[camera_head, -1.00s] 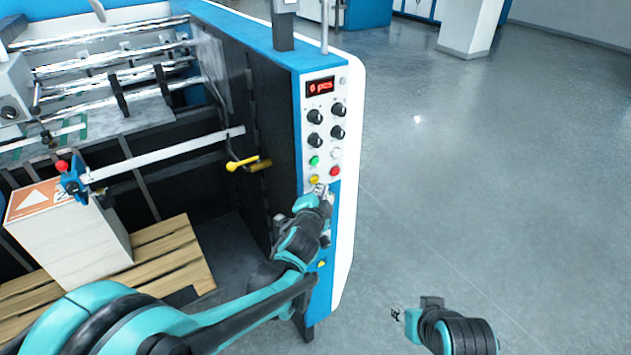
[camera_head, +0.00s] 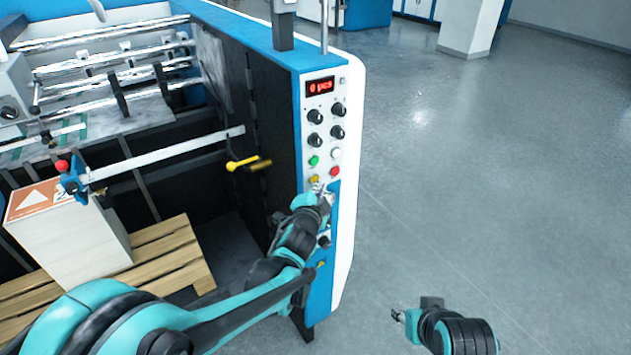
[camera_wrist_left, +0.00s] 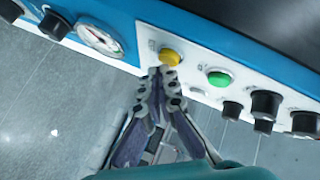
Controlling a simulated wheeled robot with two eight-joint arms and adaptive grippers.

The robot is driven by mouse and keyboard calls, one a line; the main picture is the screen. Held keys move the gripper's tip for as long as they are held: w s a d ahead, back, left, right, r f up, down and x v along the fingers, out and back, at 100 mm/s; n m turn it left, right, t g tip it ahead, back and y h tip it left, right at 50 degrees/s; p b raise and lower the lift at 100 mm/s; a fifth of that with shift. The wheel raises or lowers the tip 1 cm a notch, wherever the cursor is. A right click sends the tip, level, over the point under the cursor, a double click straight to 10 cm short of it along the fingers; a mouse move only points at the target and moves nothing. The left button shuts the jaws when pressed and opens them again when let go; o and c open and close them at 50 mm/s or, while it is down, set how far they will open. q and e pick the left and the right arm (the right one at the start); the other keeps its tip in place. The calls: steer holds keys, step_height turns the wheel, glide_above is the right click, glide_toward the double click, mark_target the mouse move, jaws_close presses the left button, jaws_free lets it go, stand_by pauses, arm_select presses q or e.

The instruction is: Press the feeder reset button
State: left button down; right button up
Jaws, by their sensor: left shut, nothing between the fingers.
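The control panel (camera_head: 322,98) is on the end face of the blue and white machine. Its lower row has a yellow button (camera_head: 314,179) and a red button (camera_head: 335,172); above them are a green button (camera_head: 314,161) and a white one (camera_head: 336,153). My left gripper (camera_head: 319,188) is shut and empty, just below the yellow button. In the left wrist view its fingertips (camera_wrist_left: 162,72) are at the edge of the yellow button (camera_wrist_left: 172,57); I cannot tell if they touch. The green button (camera_wrist_left: 219,79) is to the right there. My right gripper (camera_head: 398,315) is over the floor, its jaws too small to read.
Black knobs (camera_head: 316,117) sit above the buttons under a red display (camera_head: 320,87). A gauge (camera_wrist_left: 101,40) is near the fingers in the wrist view. A yellow handle (camera_head: 243,163) sticks out left of the panel. A box (camera_head: 70,245) stands on a pallet (camera_head: 165,262). The floor at right is clear.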

arm_select(q)
steer(key=shift+w+a, duration=0.25)
steer(key=shift+w, duration=0.15)
stand_by(0.4)
steer(key=shift+s, duration=0.1)
steer(key=shift+s+d, duration=0.5)
steer(key=shift+s, duration=0.1)
stand_by(0.3)
steer(key=s+d, duration=0.1)
steer(key=s, duration=0.1)
steer(key=s+d, duration=0.2)
stand_by(0.4)
steer(key=shift+a, duration=0.15)
stand_by(0.3)
